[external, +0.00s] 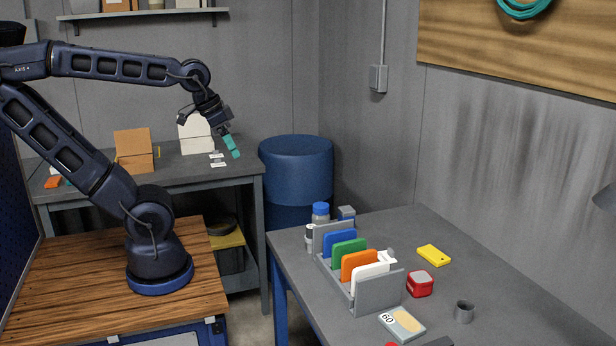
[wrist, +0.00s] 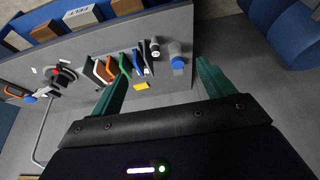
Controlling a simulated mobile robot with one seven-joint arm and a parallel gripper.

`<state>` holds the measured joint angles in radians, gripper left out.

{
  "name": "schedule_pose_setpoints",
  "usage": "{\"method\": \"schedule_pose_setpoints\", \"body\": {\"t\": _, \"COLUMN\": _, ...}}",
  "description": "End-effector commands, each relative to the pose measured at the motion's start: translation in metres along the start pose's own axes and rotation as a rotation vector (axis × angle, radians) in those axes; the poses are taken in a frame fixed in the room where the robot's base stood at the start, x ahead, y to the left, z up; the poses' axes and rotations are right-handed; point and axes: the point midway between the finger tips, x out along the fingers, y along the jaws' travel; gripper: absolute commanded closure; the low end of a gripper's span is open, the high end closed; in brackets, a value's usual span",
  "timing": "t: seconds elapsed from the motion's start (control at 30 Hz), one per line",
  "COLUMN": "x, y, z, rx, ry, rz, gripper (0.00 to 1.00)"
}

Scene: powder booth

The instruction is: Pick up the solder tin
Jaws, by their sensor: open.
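My gripper (external: 231,145) is open and empty, its teal fingers pointing down, in the air left of the grey table. Both fingers show in the wrist view (wrist: 162,68), apart, with the table far beyond them. No object is clearly marked as the solder tin. A small grey cylindrical can (external: 464,311) stands on the table's right side in the external view and may be it; I cannot tell for sure. I cannot pick that can out in the wrist view. My gripper touches nothing.
On the table (external: 506,310), a grey rack (external: 378,293) holds coloured cards. Around it are a blue-capped bottle (external: 320,214), a yellow block (external: 434,255), a red block (external: 420,283) and a pad marked 60 (external: 402,322). A blue drum (external: 296,172) stands behind.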

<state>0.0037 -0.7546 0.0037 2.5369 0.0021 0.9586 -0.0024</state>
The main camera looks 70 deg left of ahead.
Motion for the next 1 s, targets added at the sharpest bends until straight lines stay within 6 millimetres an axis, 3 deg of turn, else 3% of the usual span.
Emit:
{"method": "schedule_pose_setpoints", "body": {"t": 0.17, "x": 0.002, "y": 0.003, "z": -0.009, "rx": 0.03, "ry": -0.009, "rz": -0.007, "gripper": 0.19}}
{"method": "schedule_pose_setpoints", "body": {"t": 0.47, "x": 0.021, "y": 0.025, "z": -0.068, "rx": 0.248, "ry": -0.067, "rz": -0.033, "gripper": 0.19}}
{"method": "schedule_pose_setpoints", "body": {"t": 0.77, "x": 0.057, "y": 0.058, "z": -0.129, "rx": 0.494, "ry": -0.128, "rz": -0.02, "gripper": 0.19}}
{"method": "schedule_pose_setpoints", "body": {"t": 1.0, "x": 0.096, "y": 0.088, "z": -0.172, "rx": 0.688, "ry": -0.17, "rz": 0.022, "gripper": 0.19}}
